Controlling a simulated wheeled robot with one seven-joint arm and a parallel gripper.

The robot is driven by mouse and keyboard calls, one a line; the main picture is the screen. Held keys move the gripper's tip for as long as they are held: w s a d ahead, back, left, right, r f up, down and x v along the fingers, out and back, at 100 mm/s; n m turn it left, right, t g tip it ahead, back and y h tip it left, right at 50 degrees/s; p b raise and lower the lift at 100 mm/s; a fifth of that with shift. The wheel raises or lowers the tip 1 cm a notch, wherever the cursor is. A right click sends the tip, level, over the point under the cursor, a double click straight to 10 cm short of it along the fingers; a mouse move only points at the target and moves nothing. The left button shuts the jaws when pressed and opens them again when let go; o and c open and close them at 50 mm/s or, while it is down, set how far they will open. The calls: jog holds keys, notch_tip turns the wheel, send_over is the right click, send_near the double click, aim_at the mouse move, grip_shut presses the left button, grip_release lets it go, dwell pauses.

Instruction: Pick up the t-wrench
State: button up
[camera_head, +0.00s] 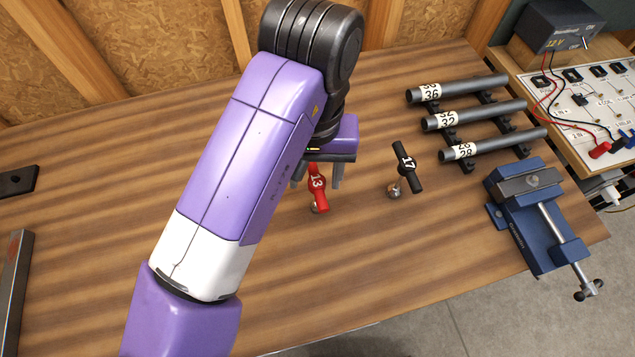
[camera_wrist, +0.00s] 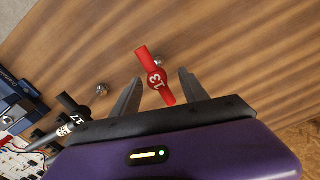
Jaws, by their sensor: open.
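A red t-wrench (camera_head: 317,187) marked 13 stands on the wooden table, its metal socket down on the surface. It also shows in the wrist view (camera_wrist: 148,66), with its red handle reaching in between my two fingers. My gripper (camera_head: 318,183) is open above and around the red handle; I cannot tell whether the fingers touch it. Both fingers show in the wrist view (camera_wrist: 160,88), one on each side of the handle. A black t-wrench (camera_head: 408,167) marked 17 stands to the right, apart from my gripper. It shows partly in the wrist view (camera_wrist: 68,103).
Several grey tubes (camera_head: 485,115) with number labels lie on black holders at the back right. A blue vise (camera_head: 535,215) sits at the right table edge. An electrical panel (camera_head: 585,95) stands beyond. The table front is clear.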

jog(key=shift+s+d+f+p, duration=0.1)
jog(key=shift+f+p, duration=0.1)
jog(key=shift+f, duration=0.95)
jog(key=shift+s+d+f+p, duration=0.1)
jog(key=shift+f+p, duration=0.05)
jog(key=shift+f, duration=1)
grip_shut()
